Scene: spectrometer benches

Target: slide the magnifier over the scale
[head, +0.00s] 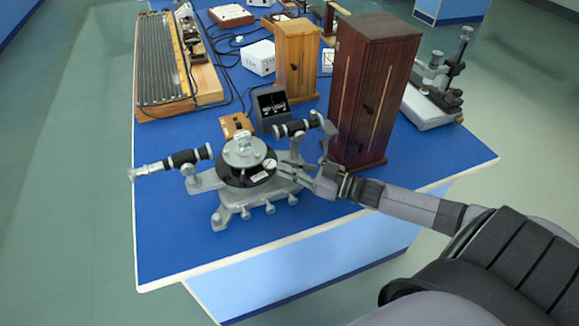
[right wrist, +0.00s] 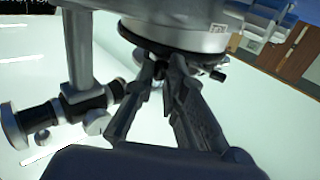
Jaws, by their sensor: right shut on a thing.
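The spectrometer (head: 222,217) stands on the blue bench, with a dark round scale disc (head: 232,180) under its silver top. In the right wrist view, the dark disc rim (right wrist: 140,40) is just above my fingers. My right gripper (head: 284,170) reaches in from the right and is at the disc's right edge. In the wrist view, its fingertips (right wrist: 163,66) close together under the rim on a small part that they mostly hide. This part seems to be the magnifier, but its shape cannot be made out. My left gripper is not in view.
One telescope tube (head: 172,163) points left and another (head: 295,127) points to the back right. A tall dark wooden cabinet (head: 369,95) stands close behind my right gripper. A small black meter (head: 271,106) is behind the spectrometer. The bench's front left corner (head: 165,255) is clear.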

